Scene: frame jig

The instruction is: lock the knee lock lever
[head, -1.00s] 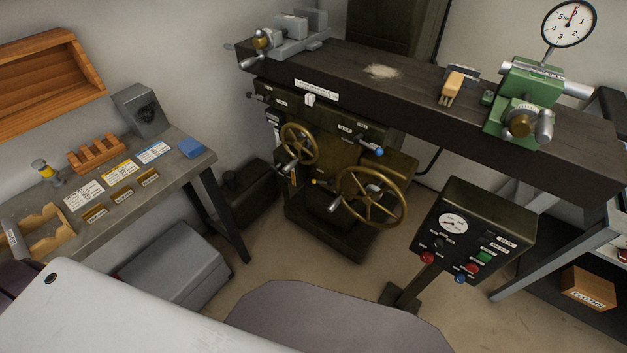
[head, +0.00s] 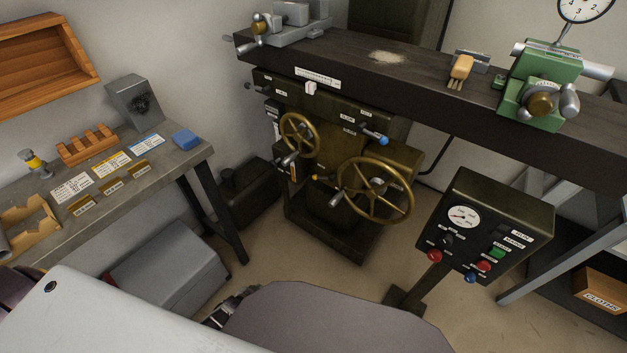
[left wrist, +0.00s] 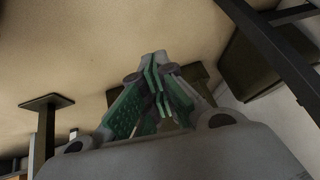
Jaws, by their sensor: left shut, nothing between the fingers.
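The milling machine's knee (head: 340,200) stands at the middle of the head view, below the dark table. A lever with a blue knob (head: 381,139) sticks out at the right of the saddle. A smaller lever with a yellow knob (head: 317,178) sits between the two brass handwheels. The labels are too small to read, so I cannot tell which is the knee lock lever. My left gripper (head: 235,303) is low at the bottom, apart from the machine and partly hidden by my own body. In the left wrist view its green-padded fingers (left wrist: 158,65) are shut and empty. My right gripper is out of view.
A large brass handwheel (head: 372,190) and a smaller one (head: 299,136) project from the machine's front. A control pedestal (head: 490,222) stands at the right. A workbench (head: 180,165) and a grey box (head: 168,270) are at the left. Open floor lies before the machine.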

